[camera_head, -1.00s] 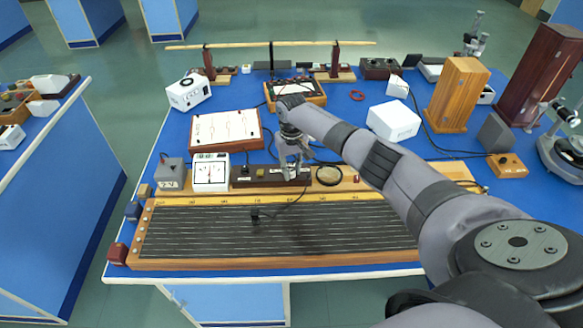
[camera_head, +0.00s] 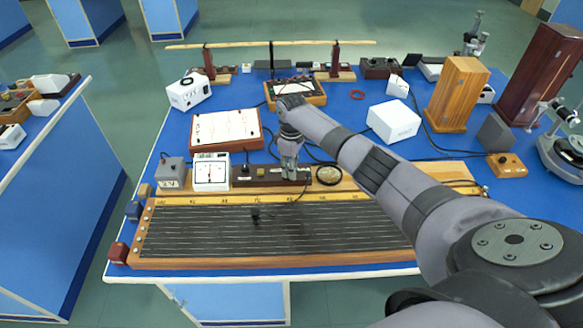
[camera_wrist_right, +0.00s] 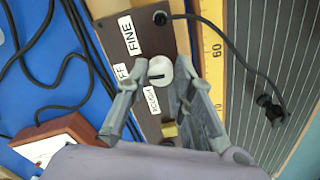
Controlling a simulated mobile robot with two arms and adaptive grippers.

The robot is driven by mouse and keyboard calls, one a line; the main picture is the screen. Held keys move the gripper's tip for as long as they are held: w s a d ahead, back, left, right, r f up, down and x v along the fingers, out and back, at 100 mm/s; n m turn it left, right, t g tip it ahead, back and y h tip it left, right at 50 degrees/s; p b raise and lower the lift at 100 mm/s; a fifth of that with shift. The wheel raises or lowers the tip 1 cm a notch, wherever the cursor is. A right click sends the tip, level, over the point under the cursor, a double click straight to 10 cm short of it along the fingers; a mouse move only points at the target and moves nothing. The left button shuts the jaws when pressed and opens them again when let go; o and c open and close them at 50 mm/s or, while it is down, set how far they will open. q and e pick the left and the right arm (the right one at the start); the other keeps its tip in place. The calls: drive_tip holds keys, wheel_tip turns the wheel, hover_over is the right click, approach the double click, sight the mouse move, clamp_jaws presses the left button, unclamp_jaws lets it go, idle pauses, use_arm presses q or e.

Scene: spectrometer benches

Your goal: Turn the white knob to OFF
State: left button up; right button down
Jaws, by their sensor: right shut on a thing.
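The white knob (camera_wrist_right: 160,68) sits on a dark brown box (camera_head: 243,177) behind the long ruled board. White labels beside it in the wrist view read FINE (camera_wrist_right: 129,35), partly hidden FF (camera_wrist_right: 121,72) and ROUGH (camera_wrist_right: 151,100). A short dark mark on the knob's face points roughly towards the left, near the FF label; its exact setting is hard to tell. My right gripper (camera_head: 290,176) is over the box, its fingers shut on the knob from both sides, as the right wrist view (camera_wrist_right: 161,84) shows. My left gripper is not in view.
A white meter (camera_head: 211,173) stands left of the box, and a round dial (camera_head: 328,176) lies right of it. A black cable (camera_wrist_right: 225,40) runs from the box to a probe (camera_wrist_right: 268,108) on the ruled board (camera_head: 210,232). A white box (camera_head: 393,122) stands behind my arm.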

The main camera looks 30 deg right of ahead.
drive_tip(key=shift+r+n, duration=0.1)
drive_tip(key=shift+n, duration=0.3)
drive_tip(key=c, duration=1.4)
unclamp_jaws()
drive_tip(key=shift+o, duration=0.2)
wheel_tip(320, 180, up, 12)
